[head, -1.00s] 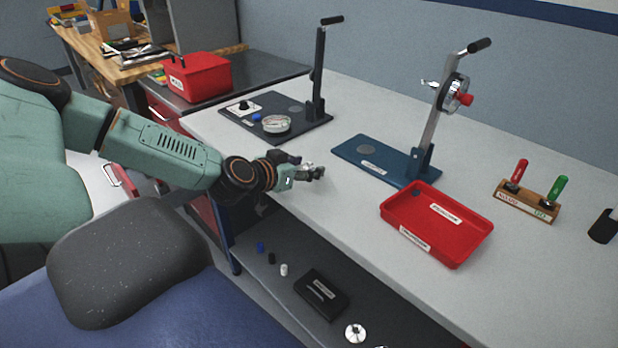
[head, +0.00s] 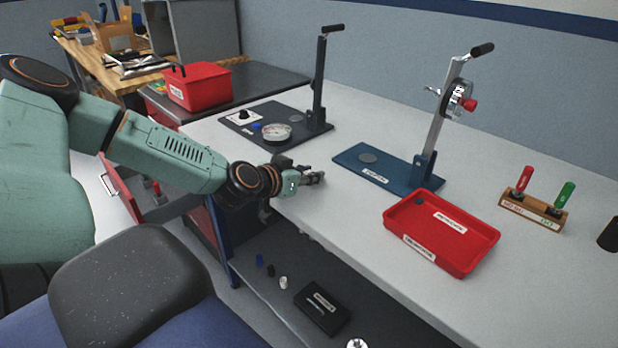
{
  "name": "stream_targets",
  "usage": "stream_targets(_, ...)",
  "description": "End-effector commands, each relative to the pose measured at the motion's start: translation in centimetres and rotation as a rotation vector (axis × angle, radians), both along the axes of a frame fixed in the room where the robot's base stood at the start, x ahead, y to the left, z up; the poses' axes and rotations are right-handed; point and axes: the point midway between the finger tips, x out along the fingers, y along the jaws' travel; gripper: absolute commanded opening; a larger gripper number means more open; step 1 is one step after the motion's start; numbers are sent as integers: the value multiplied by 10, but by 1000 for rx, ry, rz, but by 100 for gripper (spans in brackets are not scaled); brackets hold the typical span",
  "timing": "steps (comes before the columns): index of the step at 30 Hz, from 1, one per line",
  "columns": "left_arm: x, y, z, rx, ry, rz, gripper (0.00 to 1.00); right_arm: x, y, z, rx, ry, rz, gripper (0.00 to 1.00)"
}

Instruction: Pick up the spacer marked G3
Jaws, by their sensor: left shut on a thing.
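My left gripper (head: 318,178) is over the front left edge of the pale workbench (head: 345,215). It is shut on a small part that its fingers almost wholly hide. I cannot read any G3 mark on it or tell for sure that it is a spacer. Small blue (head: 259,260), black (head: 270,270) and white (head: 283,283) pieces stand on the dark lower shelf, with no readable marks. My right gripper is not in view.
A red tray (head: 470,262) with a small dark piece in it, a blue-based lever stand (head: 350,163) and a black-based one (head: 300,143) stand on the bench. A wooden block with red and green handles (head: 533,215) is at right. A red drawer (head: 122,192) is open at left.

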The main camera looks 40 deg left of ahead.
Motion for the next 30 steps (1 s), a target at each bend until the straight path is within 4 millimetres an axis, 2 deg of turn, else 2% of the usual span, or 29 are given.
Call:
stream_targets(1, 0, 0, 0, 0, 0, 0, 17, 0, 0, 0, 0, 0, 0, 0)
stream_targets(7, 0, 0, 0, 0, 0, 0, 0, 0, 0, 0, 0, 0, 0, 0)
stream_targets(20, 0, 0, 4, 0, 0, 0, 0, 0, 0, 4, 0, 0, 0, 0)
stream_targets(26, 0, 0, 18, -1, 0, 0, 0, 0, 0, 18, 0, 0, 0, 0)
stream_targets(30, 0, 0, 34, -1, -1, 0, 0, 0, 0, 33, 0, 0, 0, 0)
